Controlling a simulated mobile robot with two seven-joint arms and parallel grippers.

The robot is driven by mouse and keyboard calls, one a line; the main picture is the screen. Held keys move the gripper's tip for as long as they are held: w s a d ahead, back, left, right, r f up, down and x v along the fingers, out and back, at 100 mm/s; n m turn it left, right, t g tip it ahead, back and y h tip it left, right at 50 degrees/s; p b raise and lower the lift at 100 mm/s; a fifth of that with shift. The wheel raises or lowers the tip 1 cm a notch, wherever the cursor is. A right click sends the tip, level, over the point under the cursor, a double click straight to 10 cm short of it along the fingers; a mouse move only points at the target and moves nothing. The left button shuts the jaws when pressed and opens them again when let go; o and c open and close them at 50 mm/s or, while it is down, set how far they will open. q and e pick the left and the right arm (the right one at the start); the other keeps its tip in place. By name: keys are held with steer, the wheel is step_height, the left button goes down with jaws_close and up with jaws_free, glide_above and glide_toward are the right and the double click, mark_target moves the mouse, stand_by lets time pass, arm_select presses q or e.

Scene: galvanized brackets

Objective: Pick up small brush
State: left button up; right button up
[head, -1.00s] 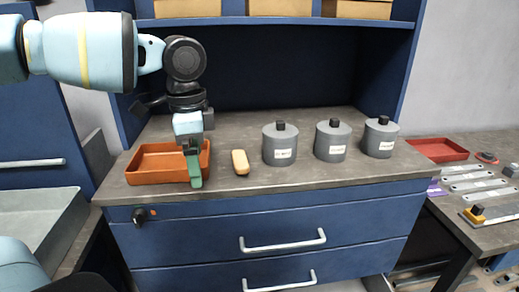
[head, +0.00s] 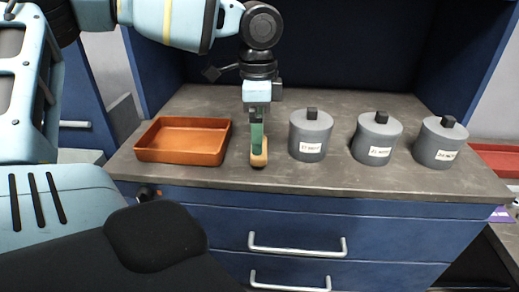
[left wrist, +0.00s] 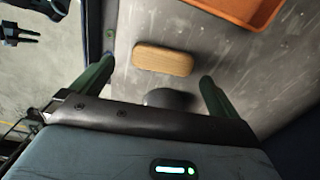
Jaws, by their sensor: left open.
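The small brush (head: 259,157) is a tan, rounded wooden block lying on the grey counter near its front edge. In the left wrist view the brush (left wrist: 163,58) lies crosswise, ahead of the gap between my fingers. My left gripper (head: 257,132) points down over the brush, and its green fingers hide part of it in the head view. In the left wrist view the left gripper (left wrist: 150,84) is open, with its fingers apart and nothing between them. I cannot tell the exact height of the fingertips above the counter. My right gripper is not clearly in view.
An orange tray (head: 184,154) stands left of the brush. Several grey lidded canisters stand to the right, the nearest (head: 310,146) close to my gripper. Blue drawers (head: 330,224) lie below the counter edge. A red tray (head: 498,160) is at far right.

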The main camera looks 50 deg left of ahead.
mark_target(260, 161)
arm_select(q)
steer(key=shift+w+f, duration=0.1)
steer(key=shift+f, duration=0.5)
steer(key=f, duration=0.4)
steer(key=shift+w+a, duration=0.15)
steer(key=shift+w, duration=0.05)
steer(key=shift+f, duration=0.2)
steer(key=shift+c, duration=0.6)
steer(key=c, duration=0.7)
arm_select(e)
steer(key=shift+w+d+r, duration=0.1)
steer(key=shift+w+r, duration=0.25)
